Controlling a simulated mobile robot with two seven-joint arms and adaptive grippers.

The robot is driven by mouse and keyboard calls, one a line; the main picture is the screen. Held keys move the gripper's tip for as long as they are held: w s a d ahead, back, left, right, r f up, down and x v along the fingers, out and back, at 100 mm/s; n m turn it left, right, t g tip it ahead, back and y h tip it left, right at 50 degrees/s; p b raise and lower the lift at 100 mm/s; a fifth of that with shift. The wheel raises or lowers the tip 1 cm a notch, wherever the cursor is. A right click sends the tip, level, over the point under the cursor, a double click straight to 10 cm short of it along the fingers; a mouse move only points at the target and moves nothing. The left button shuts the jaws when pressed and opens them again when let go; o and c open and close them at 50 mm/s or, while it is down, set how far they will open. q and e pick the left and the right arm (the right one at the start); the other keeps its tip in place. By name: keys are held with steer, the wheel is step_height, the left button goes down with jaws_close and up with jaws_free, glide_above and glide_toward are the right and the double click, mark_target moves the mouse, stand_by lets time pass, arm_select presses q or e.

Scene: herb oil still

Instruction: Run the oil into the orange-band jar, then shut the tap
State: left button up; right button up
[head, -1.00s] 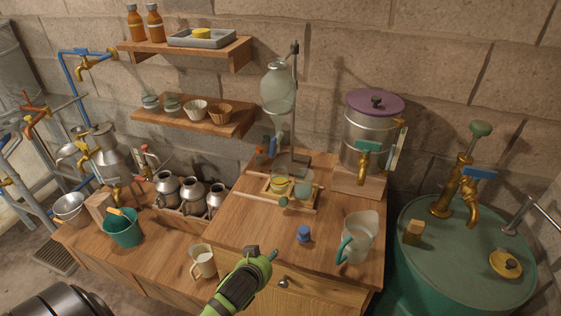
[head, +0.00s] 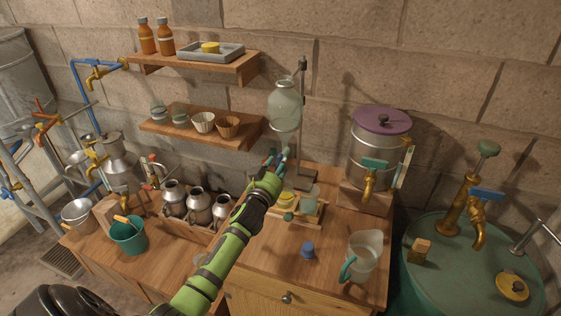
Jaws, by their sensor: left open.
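The clear glass separating vessel (head: 284,105) hangs on a metal stand (head: 303,85) at the back of the wooden bench. Its lower stem and tap are hidden behind my left gripper (head: 278,159). The gripper is open and empty, just below the vessel; I cannot tell whether it touches the tap. Two small jars stand in a wooden rack below. The left jar (head: 287,199) shows a yellow-orange colour, but its band is partly hidden by my arm. The right jar (head: 309,198) looks pale green. I cannot see oil running. My right gripper is not in view.
A glass jug (head: 365,252) and a blue stopper (head: 308,250) stand at the bench front. A metal tank with a purple lid (head: 382,121) stands right. Metal cans (head: 197,203) stand in a crate at left. Shelves (head: 203,133) hang behind.

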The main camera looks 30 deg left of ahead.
arm_select(q)
steer(key=shift+x, duration=0.8)
jaws_close()
